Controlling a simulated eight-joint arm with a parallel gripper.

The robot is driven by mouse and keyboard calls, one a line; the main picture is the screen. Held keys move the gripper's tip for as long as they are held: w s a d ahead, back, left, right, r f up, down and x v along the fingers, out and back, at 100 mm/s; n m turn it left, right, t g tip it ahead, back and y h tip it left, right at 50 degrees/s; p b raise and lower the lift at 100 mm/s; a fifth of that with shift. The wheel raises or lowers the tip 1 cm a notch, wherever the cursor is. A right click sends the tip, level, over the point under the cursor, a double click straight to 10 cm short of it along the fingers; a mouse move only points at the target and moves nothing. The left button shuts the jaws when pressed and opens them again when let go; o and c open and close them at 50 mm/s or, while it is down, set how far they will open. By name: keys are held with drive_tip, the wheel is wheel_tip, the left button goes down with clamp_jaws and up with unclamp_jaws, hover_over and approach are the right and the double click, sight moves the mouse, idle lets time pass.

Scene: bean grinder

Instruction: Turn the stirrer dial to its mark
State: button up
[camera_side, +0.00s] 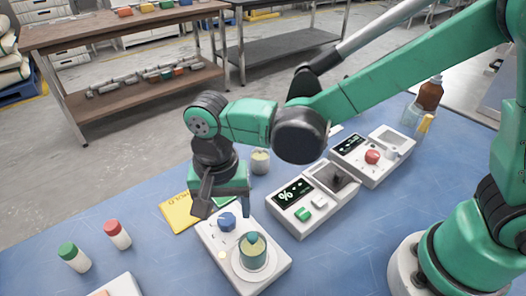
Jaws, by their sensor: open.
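The stirrer (276,264) is a white box on the blue table, low in the middle of the side view. Its blue dial (227,222) sits at the end nearer my gripper. A round plate at the other end carries a beaker of yellowish-green liquid (252,252). My gripper (223,212) is open and points down, with one finger to each side of the dial in the picture. I cannot tell whether a finger touches the dial or how high the tips are. Small marks beside the dial are too small to read.
A device with a % display (293,192) and a green button stands right of the stirrer. Another with a red knob (372,157) is behind it. A small jar (260,162) stands behind.

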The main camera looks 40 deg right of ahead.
sight(227, 218)
drive_tip(key=shift+r, duration=1.8)
drive_tip(key=s+d+r+n+t, duration=0.1)
drive_tip(key=d+r+n+t, duration=0.1)
drive_tip(key=d, duration=0.7)
drive_tip(key=s+d+r+n+t, duration=0.1)
drive_tip(key=d+n+t, duration=0.4)
drive_tip(key=d, duration=0.5)
drive_tip(key=shift+r, duration=0.8)
